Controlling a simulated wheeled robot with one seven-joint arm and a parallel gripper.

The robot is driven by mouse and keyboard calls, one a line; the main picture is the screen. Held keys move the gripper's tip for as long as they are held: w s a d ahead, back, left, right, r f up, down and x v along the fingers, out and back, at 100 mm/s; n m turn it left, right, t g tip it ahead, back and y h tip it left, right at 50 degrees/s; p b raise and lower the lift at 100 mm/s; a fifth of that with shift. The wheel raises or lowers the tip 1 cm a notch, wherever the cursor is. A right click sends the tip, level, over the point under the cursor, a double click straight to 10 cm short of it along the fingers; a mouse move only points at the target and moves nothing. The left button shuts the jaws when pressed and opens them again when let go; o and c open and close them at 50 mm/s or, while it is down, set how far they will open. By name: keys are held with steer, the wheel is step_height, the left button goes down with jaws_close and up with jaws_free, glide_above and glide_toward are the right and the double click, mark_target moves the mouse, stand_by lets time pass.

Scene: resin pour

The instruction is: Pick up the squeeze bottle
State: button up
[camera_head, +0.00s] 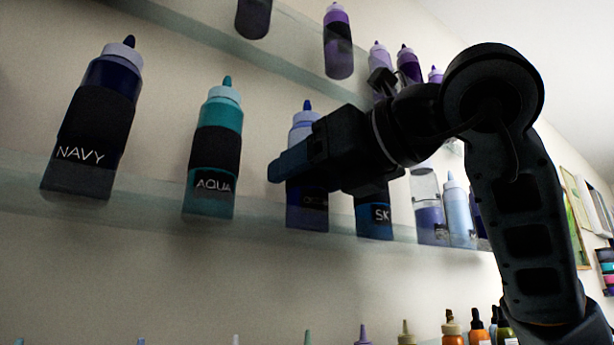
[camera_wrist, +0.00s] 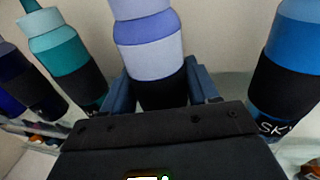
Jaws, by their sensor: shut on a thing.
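The squeeze bottle (camera_head: 303,131) has a periwinkle body, a dark blue nozzle and a black label band. Its label text is mostly hidden by my gripper. It stands upright on the glass shelf (camera_head: 150,197), its base level with its neighbours. My gripper (camera_head: 285,168) reaches in from the right and is shut around the bottle's label band. In the wrist view the bottle (camera_wrist: 150,50) sits between the two blue fingers, and my gripper body hides its lower part.
The teal AQUA bottle (camera_head: 216,147) and dark NAVY bottle (camera_head: 97,115) stand to the left. The blue SKY bottle (camera_head: 374,222) stands close on the right, partly behind my arm. An upper shelf (camera_head: 205,35) holds purple bottles. More bottles (camera_head: 478,332) show below.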

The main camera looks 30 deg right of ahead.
mark_target(309, 127)
steer(key=c, duration=0.4)
steer(key=shift+c, duration=0.2)
steer(key=shift+s+r, duration=0.1)
steer(key=shift+r, duration=0.05)
steer(key=shift+s+r+b, duration=0.1)
steer(key=shift+r+b, duration=0.05)
steer(key=shift+b, duration=0.25)
step_height(309, 127, up, 6)
steer(key=shift+b, duration=0.55)
steer(key=a+b+v, duration=0.2)
steer(key=v, duration=0.7)
steer(key=a+f+b+v, duration=0.1)
steer(key=b+v, duration=0.1)
steer(key=v, duration=0.8)
steer(key=shift+s+a+r, duration=0.15)
steer(key=shift+s+a, duration=0.2)
steer(key=shift+s, duration=0.2)
steer(key=o, duration=0.7)
steer(key=c, duration=0.7)
